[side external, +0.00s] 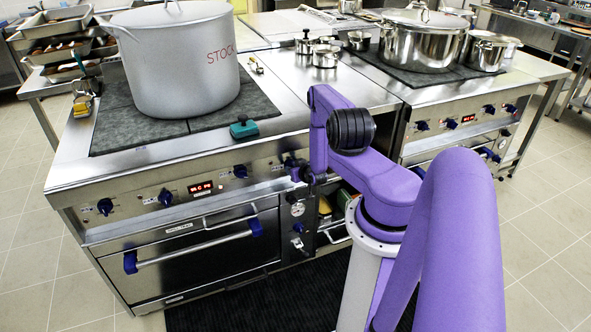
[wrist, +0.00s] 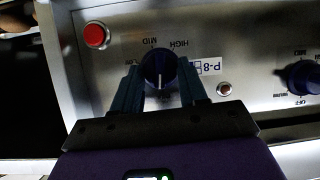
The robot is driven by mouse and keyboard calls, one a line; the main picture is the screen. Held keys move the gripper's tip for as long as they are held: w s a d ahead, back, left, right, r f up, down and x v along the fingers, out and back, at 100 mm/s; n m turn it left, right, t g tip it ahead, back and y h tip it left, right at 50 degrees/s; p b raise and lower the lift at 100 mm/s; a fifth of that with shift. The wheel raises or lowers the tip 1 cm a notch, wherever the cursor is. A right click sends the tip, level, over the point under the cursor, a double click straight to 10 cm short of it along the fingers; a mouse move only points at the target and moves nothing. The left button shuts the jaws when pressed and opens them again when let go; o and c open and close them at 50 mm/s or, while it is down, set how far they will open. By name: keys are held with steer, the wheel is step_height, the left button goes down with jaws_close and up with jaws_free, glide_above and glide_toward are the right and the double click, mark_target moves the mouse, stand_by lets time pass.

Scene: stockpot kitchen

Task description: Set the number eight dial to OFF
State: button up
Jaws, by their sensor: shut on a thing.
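In the side view my gripper (side external: 308,174) is at the stove's front panel, at the right end of the knob row, and the arm partly hides the dial.
A red button (wrist: 95,36), a small indicator (wrist: 224,88) and another blue knob (wrist: 303,77) flank the dial. In the side view a stockpot (side external: 184,70) stands on the cooktop, with an oven handle (side external: 195,249) below the panel. A second stove with steel pots (side external: 424,45) is at right.

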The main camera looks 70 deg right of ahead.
steer(key=shift+w+a+n, duration=0.1)
steer(key=shift+n, duration=0.3)
steer(key=shift+h, duration=0.4)
steer(key=o, duration=1.1)
steer(key=shift+c, duration=0.2)
steer(key=shift+g, duration=0.3)
steer(key=v, duration=1.7)
steer(key=shift+r, duration=0.2)
